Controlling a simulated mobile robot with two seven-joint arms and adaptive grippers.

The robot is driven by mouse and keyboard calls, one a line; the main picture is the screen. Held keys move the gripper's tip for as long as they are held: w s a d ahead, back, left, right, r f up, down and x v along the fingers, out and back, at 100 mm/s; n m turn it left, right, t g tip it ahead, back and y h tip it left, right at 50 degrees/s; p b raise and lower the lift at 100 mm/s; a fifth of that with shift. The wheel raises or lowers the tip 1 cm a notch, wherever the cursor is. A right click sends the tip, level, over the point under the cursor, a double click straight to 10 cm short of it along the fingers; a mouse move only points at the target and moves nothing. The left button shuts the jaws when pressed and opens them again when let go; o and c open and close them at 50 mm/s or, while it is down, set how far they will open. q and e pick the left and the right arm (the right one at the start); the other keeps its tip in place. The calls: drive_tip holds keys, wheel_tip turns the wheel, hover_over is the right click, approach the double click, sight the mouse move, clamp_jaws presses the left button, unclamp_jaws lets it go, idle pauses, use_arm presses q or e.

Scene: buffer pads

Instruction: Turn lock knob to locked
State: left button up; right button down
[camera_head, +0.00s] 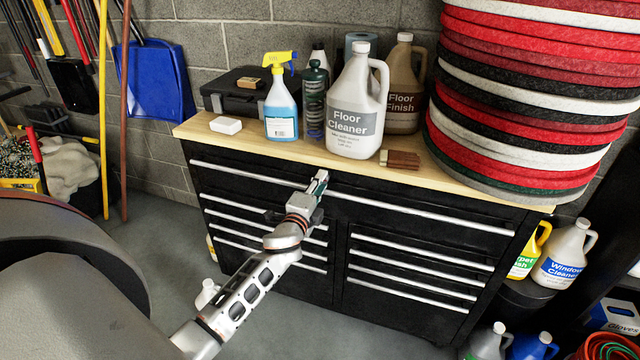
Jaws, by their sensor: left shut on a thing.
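The black tool cabinet (365,215) has a wooden top and silver drawer handles. My left gripper (320,178) reaches up to the upper part of the cabinet front, near the middle, just below the top's edge. Its fingers are shut at the cabinet front, where the lock knob would sit between them. The knob itself is hidden by the fingers, so I cannot tell which way it is turned. My right gripper is not in view.
On the wooden top (235,140) stand a blue spray bottle (281,108), a floor cleaner jug (356,105), a brown block (400,159) and a tall stack of red, white and black pads (520,100). Window cleaner (563,254) is at right. Grey floor is open at left.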

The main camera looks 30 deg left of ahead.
use_arm(q)
drive_tip(key=o, duration=1.1)
drive_tip(key=shift+o, duration=0.2)
drive_tip(key=v, duration=0.8)
drive_tip(key=s+d+f+n+g+h, duration=0.3)
drive_tip(key=s+d+f+n, duration=0.2)
drive_tip(key=s+d+f, duration=0.5)
drive_tip(key=s+d+f+n+g+h, duration=0.3)
drive_tip(key=s+d+f+n, duration=0.3)
drive_tip(key=s+d+f, duration=0.4)
drive_tip(key=s+f+h, duration=0.1)
drive_tip(key=s+f, duration=0.1)
drive_tip(key=s, duration=0.3)
drive_tip(key=shift+d+g, duration=0.3)
